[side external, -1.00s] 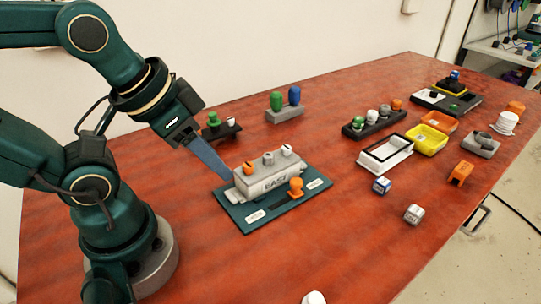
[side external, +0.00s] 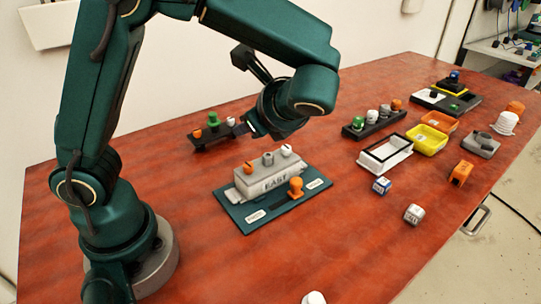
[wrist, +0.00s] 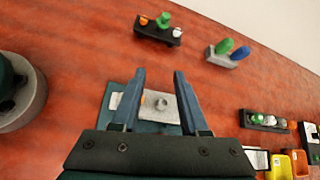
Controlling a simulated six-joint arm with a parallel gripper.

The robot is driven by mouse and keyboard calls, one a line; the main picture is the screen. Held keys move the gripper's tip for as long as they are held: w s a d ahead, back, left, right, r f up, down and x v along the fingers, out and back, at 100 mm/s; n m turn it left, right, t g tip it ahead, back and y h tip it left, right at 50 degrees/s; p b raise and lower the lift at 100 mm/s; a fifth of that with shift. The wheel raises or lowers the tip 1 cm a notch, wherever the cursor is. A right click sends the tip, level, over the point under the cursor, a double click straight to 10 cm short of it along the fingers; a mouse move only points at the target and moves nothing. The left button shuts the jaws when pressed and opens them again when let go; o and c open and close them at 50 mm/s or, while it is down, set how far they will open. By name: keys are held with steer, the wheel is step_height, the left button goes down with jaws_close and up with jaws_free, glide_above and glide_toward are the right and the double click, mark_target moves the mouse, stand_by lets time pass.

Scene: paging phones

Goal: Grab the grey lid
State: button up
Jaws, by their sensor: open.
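A grey lid-like piece with a dark round knob (side external: 480,146) lies near the right edge of the table in the side view, beside the yellow tray. I take it for the grey lid, but grey knobs on other pieces make this uncertain. It cannot be made out in the wrist view. My gripper (wrist: 159,72) is open and empty, with its two fingers apart. In the side view it hangs near the back-left black rack, far left of the grey piece, with its fingers partly hidden.
The grey EAST block (side external: 270,178) stands on a teal plate in front of my gripper. The black rack (side external: 215,136) holds orange, green and white knobs. Another black rack (side external: 372,126), a white frame (side external: 402,152) and a yellow tray (side external: 428,142) stand toward the right. The front table is mostly clear.

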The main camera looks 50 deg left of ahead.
mark_target(269, 158)
steer(key=d+f+m+y, duration=0.1)
steer(key=f, duration=0.1)
steer(key=w+d+f+m+t, duration=0.1)
steer(key=d+f+m, duration=0.1)
steer(key=f, duration=0.1)
steer(key=w+d+f+m+t+y, duration=0.1)
steer(key=d+f+m, duration=0.1)
steer(key=shift+w+d+f+y, duration=0.15)
steer(key=shift+d+y, duration=0.1)
steer(key=shift+y, duration=0.05)
steer(key=shift+t, duration=0.3)
steer(key=shift+x, duration=2.35)
jaws_close()
